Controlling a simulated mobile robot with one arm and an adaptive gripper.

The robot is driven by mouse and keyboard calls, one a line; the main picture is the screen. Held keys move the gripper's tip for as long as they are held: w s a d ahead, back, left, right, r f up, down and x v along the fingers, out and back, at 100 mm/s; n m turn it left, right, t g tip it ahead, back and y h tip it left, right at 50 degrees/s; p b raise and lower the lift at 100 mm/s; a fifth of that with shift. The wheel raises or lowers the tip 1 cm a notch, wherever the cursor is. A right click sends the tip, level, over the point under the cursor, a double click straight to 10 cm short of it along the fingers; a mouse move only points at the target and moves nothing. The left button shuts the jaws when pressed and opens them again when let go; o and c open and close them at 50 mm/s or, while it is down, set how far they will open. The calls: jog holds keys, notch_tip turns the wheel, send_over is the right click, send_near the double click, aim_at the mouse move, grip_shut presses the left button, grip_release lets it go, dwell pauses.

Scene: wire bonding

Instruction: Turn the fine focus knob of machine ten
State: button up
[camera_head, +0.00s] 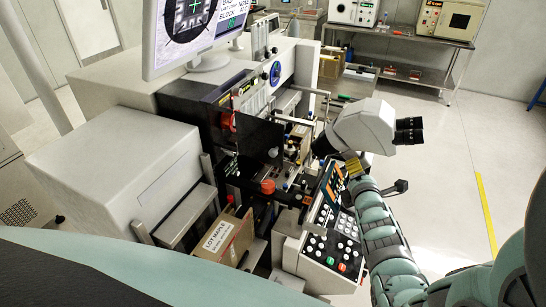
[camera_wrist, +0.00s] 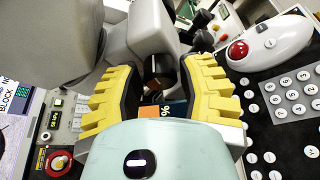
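The machine with the white microscope head (camera_head: 366,124) and black eyepieces (camera_head: 409,130) stands in the middle of the head view. My gripper (camera_head: 353,166) is just below the microscope head, above the sloped button panel. In the wrist view my gripper (camera_wrist: 161,76) has its two yellow ribbed fingers spread apart. A dark round knob (camera_wrist: 158,70) on the grey microscope body shows between the fingertips, with narrow gaps at both sides. I cannot tell whether it is the fine focus knob. The knob is hidden in the head view. No machine number is readable.
A button panel (camera_head: 328,245) lies below the gripper. A white trackball unit with a red ball (camera_wrist: 238,50) and a keypad (camera_wrist: 293,91) are right in the wrist view. A monitor (camera_head: 190,30) stands upper left. The floor at right (camera_head: 455,180) is clear.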

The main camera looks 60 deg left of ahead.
grip_shut()
jog(key=shift+f, duration=0.15)
jog(key=m+y+b, duration=0.1)
jog(key=m+b, duration=0.1)
jog(key=m+y+b, duration=0.1)
jog(key=m+b, duration=0.2)
jog(key=shift+d+f+t, duration=0.1)
jog(key=shift+t, duration=0.2)
jog(key=shift+b, duration=0.3)
dwell(0.3)
